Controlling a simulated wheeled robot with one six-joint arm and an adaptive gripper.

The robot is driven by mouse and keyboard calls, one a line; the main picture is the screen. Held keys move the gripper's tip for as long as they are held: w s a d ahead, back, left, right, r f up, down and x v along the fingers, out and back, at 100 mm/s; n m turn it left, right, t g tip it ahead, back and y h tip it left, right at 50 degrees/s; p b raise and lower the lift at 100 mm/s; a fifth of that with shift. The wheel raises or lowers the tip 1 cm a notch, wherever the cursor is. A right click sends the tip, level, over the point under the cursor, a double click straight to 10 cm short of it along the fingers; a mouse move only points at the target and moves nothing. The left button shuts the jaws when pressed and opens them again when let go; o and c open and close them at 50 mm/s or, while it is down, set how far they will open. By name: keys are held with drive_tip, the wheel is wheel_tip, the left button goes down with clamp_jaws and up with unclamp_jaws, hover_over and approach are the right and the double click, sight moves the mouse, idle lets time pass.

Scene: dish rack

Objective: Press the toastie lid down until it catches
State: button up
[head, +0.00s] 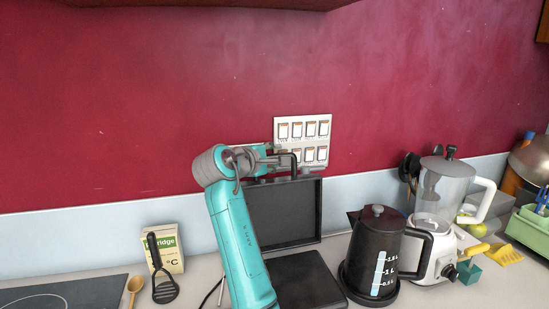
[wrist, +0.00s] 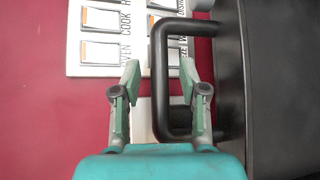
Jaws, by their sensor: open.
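The toastie maker stands open on the counter. Its dark lid (head: 283,213) is raised upright above the black base (head: 305,280). A black loop handle (head: 294,163) sticks up from the lid's top edge. In the wrist view the handle (wrist: 160,85) shows large, with the lid (wrist: 285,90) at right. My gripper (head: 284,158) is at the handle, and in the wrist view my gripper (wrist: 160,68) is open. The handle's bar appears between the two fingers, with the right finger over the loop's opening. I cannot tell whether either finger touches it. My arm hides part of the toastie maker's left side.
A switch panel (head: 316,129) is on the red wall just behind the handle. A dark kettle (head: 372,258) stands close at right, with a blender (head: 437,215) beyond it.

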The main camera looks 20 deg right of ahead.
clamp_jaws()
drive_tip(key=shift+s, duration=0.1)
idle(0.3)
